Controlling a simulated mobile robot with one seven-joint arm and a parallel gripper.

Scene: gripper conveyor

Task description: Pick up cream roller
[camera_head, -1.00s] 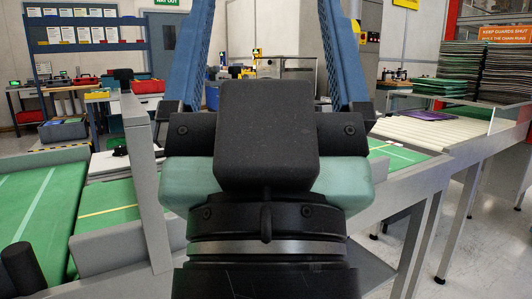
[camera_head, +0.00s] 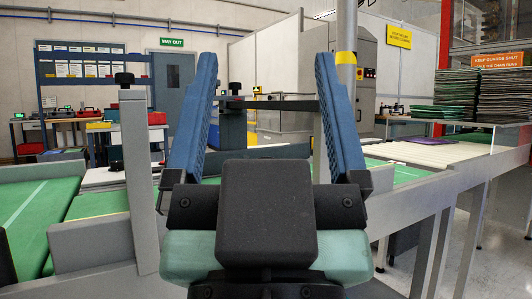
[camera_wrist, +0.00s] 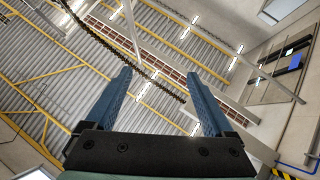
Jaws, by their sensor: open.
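My gripper (camera_head: 265,62) is in the middle of the head view, its two blue ridged fingers pointing up and spread wide with nothing between them. It also shows in the wrist view (camera_wrist: 157,76), open and aimed at the ceiling. A bed of cream rollers (camera_head: 425,152) lies in a conveyor frame at right, beyond and to the right of my gripper, well apart from it. I cannot make out a separate loose cream roller. My gripper's body hides part of the conveyor behind it. The wrist view shows no roller.
Green belts (camera_head: 28,210) run at left, with a grey post (camera_head: 137,180) beside my gripper. A grey conveyor rail (camera_head: 430,190) runs along the right. Stacked sheets (camera_head: 505,95) stand at far right. A blue rack (camera_head: 95,70) is at the back left.

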